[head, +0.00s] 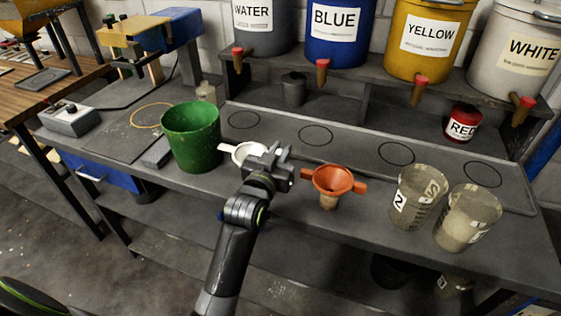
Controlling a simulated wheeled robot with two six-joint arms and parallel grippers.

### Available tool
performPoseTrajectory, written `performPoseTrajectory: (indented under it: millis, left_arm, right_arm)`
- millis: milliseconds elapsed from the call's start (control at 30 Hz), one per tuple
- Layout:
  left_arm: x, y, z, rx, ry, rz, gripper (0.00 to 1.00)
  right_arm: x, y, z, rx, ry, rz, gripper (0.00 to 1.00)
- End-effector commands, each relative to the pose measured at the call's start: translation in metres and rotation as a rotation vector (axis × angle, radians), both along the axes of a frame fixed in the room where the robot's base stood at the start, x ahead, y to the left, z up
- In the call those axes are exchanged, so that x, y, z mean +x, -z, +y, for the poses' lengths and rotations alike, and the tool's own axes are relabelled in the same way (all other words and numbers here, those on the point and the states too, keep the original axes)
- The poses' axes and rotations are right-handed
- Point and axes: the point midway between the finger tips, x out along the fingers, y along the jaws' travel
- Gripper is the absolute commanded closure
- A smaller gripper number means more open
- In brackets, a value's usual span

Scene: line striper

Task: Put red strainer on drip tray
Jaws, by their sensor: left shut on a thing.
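The red strainer (332,180), orange-red with a tab on each side and a tan mesh cone below, is at the bench front, right of my left gripper. My left gripper (269,154) overlaps the right side of a white strainer (241,153) and appears shut on it; the grip itself is partly hidden. A narrow gap shows between this gripper and the red strainer's left tab. The drip tray (355,150), long, grey and marked with several circles, runs along the bench behind them. Its visible circles are bare. My right gripper is not in view.
A green bucket (191,137) stands left of my left gripper. Two numbered cups (417,197) (468,218) stand at the right. Several labelled paint buckets with taps stand on a shelf (386,84) above the tray. A red can (462,123) stands behind the tray.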

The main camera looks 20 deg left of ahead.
Motion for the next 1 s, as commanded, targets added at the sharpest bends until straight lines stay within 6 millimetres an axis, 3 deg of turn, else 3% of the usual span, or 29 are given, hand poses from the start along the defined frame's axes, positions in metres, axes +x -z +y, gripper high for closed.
performPoseTrajectory:
  millis: [200, 600, 633, 767, 1000]
  left_arm:
    - [0.0, 0.031, 0.0, -0.001, -0.001, 0.004, 1.0]
    - [0.0, 0.036, 0.0, 0.0, -0.001, 0.003, 1.0]
    - [0.0, 0.036, 0.0, 0.0, 0.0, 0.003, 0.82]
    - [0.0, 0.035, 0.0, 0.0, 0.0, 0.003, 0.65]
    - [0.0, 0.035, 0.0, 0.0, 0.0, 0.003, 0.63]
  right_arm:
    - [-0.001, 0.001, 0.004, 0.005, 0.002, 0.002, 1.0]
    - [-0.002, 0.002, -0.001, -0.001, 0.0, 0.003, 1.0]
    - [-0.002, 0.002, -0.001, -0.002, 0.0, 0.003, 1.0]
    - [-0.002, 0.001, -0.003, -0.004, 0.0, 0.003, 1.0]
    - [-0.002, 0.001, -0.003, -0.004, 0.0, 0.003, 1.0]
